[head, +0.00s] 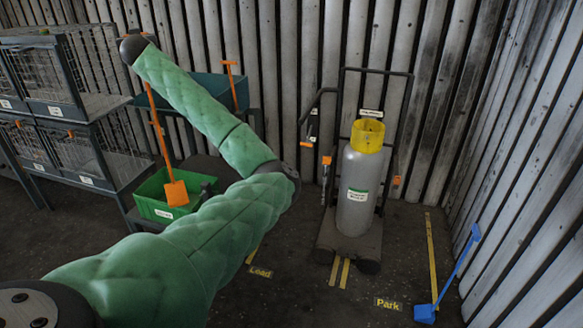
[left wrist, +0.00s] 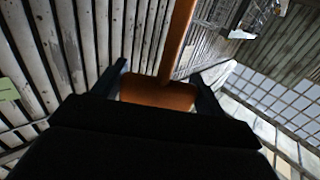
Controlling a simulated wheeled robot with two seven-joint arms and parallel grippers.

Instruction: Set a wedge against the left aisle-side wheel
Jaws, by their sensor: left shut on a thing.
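A wheeled trolley (head: 325,238) carries a grey cylinder (head: 357,195) with a yellow collar. Its dark front wheels show low at the base, the left one (head: 323,256) and the right one (head: 368,266). Small orange pieces hang on its frame, at left (head: 326,160) and right (head: 397,181); I cannot tell whether they are wedges. I see no clear wedge at the wheels. My left gripper (left wrist: 160,72) is shut on an orange long-handled tool (left wrist: 181,40). My right gripper is out of view.
Wire cages (head: 88,95) stand at left, with a green crate (head: 155,206) and a dark bin (head: 205,88) beside them. A blue shovel (head: 424,312) leans at right. Yellow floor lines and a "Park" label (head: 388,304) lie near the trolley. Floor in front is clear.

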